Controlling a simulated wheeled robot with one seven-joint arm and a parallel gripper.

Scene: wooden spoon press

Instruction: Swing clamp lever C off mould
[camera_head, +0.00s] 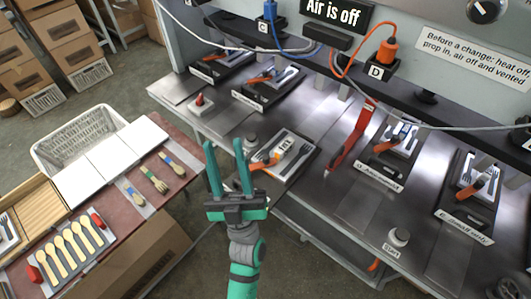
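My gripper (226,156) points up and away over the front edge of the steel bench, with its two green fingers apart and nothing between them. Just right of the fingers is a dark mould (311,157) with a light plate bearing a fork shape and a small "hot" tag (286,145). An orange clamp lever (265,163) lies across the left part of this mould, close to my right finger; I cannot tell if they touch. By its place in the row this seems to be mould C; its own label does not show.
Similar moulds with orange levers stand at back left (262,92) and right (470,195). Left, a table holds wooden spoons (70,248) and white boards (110,155).

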